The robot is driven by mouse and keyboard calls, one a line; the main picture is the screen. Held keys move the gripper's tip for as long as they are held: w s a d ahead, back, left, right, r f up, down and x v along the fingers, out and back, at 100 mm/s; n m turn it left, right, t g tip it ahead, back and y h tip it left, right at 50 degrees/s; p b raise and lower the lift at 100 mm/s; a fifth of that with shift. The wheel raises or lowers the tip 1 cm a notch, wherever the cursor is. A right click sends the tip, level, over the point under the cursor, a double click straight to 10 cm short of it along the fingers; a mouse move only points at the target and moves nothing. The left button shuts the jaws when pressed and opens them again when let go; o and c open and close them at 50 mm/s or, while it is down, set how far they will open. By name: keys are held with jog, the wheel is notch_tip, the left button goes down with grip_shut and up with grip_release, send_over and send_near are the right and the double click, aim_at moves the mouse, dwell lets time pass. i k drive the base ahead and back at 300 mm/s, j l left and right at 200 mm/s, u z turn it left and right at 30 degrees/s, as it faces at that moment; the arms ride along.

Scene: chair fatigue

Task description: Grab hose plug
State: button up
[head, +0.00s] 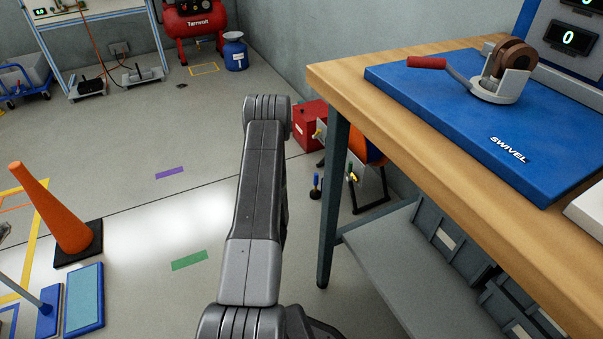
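I cannot clearly pick out a hose plug. Small brass-coloured fittings (352,177) show at the front of a small stand with an orange and blue round part (372,150), on the floor behind the bench leg. Another brass-coloured fitting (318,135) shows beside a red box (311,122). They are too small to tell which, if any, is the plug. My arm rises through the middle of the head view and partly hides the floor behind it. My gripper is not in view.
A wooden workbench (335,78) with a blue swivel board (420,85) fills the right. An orange cone (55,210) stands at left. A red Tarnvolt compressor (195,22) and blue tank (235,52) stand at the back. Floor left of my arm is mostly clear.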

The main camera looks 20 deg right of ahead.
aim_at(315, 194)
jog(key=i+j, duration=0.15)
jog(key=i, duration=1.5)
jog(key=i+j+z, duration=0.15)
jog(key=i+z, duration=0.25)
jog(key=i+j+z, duration=0.4)
jog(key=i, duration=0.2)
jog(key=z, duration=2.05)
jog(key=i, duration=0.05)
